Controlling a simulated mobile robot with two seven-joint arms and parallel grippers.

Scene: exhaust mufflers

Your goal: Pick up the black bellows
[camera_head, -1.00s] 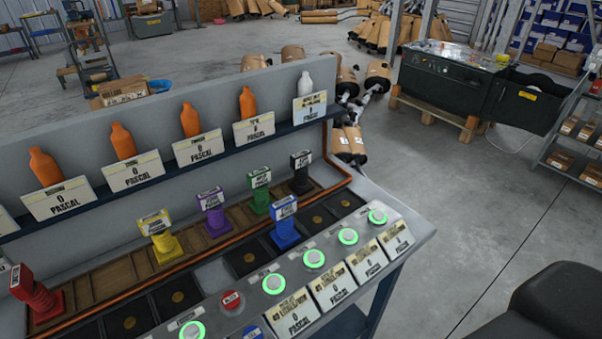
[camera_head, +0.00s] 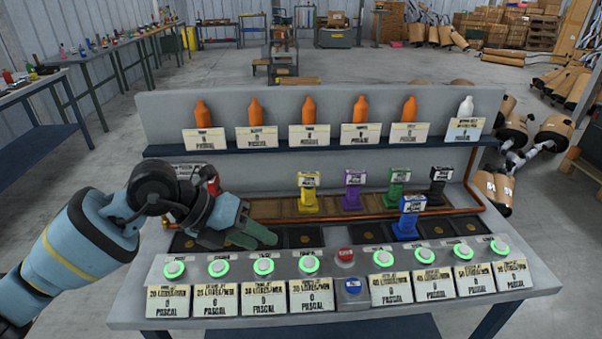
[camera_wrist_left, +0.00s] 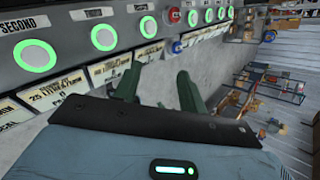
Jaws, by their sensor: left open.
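The black bellows (camera_head: 436,190) stands upright at the right end of the wooden rack on the bench, right of the green bellows (camera_head: 396,190). My left gripper (camera_head: 262,238) is over the left part of the bench, above the dark square slots, well left of the black bellows. In the left wrist view its two green fingers (camera_wrist_left: 156,88) are apart with nothing between them. The black bellows is not seen in the left wrist view. My right gripper is not in view.
Purple (camera_head: 352,192) and yellow (camera_head: 308,195) bellows stand left of the green one. A blue bellows (camera_head: 408,220) stands in front, in the slot row. A red bellows (camera_head: 209,180) is partly hidden by my left arm. A copper pipe (camera_head: 482,200) edges the rack; lit buttons (camera_head: 383,258) line the front.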

